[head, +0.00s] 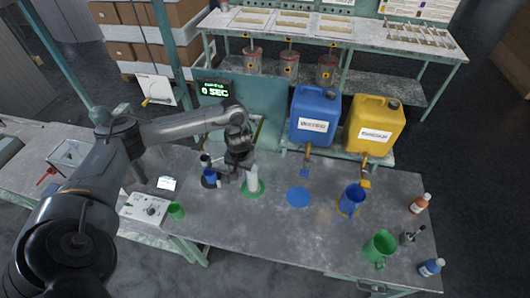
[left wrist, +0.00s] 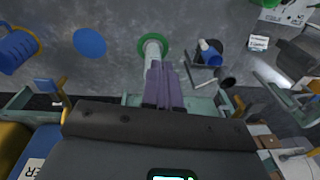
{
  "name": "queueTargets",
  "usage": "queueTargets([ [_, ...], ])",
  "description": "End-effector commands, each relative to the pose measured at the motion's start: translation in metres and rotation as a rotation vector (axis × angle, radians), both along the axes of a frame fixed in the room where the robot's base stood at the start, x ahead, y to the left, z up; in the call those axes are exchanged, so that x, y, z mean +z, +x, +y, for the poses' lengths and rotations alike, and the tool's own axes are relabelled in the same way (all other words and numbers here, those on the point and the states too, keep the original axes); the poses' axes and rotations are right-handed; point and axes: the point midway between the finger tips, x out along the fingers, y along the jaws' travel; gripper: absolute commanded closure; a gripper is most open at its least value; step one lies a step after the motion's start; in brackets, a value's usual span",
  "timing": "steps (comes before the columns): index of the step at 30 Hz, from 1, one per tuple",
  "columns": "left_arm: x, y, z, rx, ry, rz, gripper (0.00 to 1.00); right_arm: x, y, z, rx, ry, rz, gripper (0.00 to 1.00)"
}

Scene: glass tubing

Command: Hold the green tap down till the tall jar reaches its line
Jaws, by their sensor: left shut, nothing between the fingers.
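A tall pale jar (head: 252,180) stands upright on a green disc (head: 256,193) on the workbench. In the left wrist view the jar (left wrist: 152,50) and green disc (left wrist: 141,46) lie just beyond my fingertips. My left gripper (head: 234,172) is shut and empty, pointing down beside and above the jar. Its closed fingers (left wrist: 165,85) partly cover the jar in the wrist view; I cannot tell whether they touch it. No green tap is plainly visible; my gripper and wrist block that area. The jar's line and level cannot be made out. My right gripper is not in view.
Blue (head: 315,115) and yellow (head: 374,126) canisters with taps stand behind the bench. A blue disc (head: 298,197), blue jug (head: 351,199) and green mug (head: 380,246) lie right of the jar. A display (head: 214,90) reads 0 SEC. The central front bench is clear.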

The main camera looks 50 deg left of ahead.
Motion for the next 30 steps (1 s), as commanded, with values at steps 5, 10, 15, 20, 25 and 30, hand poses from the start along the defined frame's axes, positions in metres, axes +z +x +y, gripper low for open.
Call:
queueTargets([
  [5, 0.063, 0.031, 0.046, 0.052, 0.067, -0.114, 1.0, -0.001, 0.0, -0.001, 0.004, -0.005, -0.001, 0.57],
  [10, 0.097, 0.048, 0.059, 0.071, 0.083, -0.184, 1.0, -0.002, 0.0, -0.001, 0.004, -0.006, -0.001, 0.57],
  [15, 0.108, 0.056, 0.058, 0.071, 0.082, -0.21, 1.0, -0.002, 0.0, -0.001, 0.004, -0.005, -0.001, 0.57],
  [20, 0.109, 0.057, 0.058, 0.071, 0.081, -0.213, 1.0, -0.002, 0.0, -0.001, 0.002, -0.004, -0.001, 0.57],
  [25, 0.108, 0.057, 0.058, 0.071, 0.081, -0.212, 1.0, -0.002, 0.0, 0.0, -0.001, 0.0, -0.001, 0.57],
  [30, 0.1, 0.058, 0.059, 0.07, 0.081, -0.212, 1.0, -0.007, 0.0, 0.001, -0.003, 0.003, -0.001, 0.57],
])
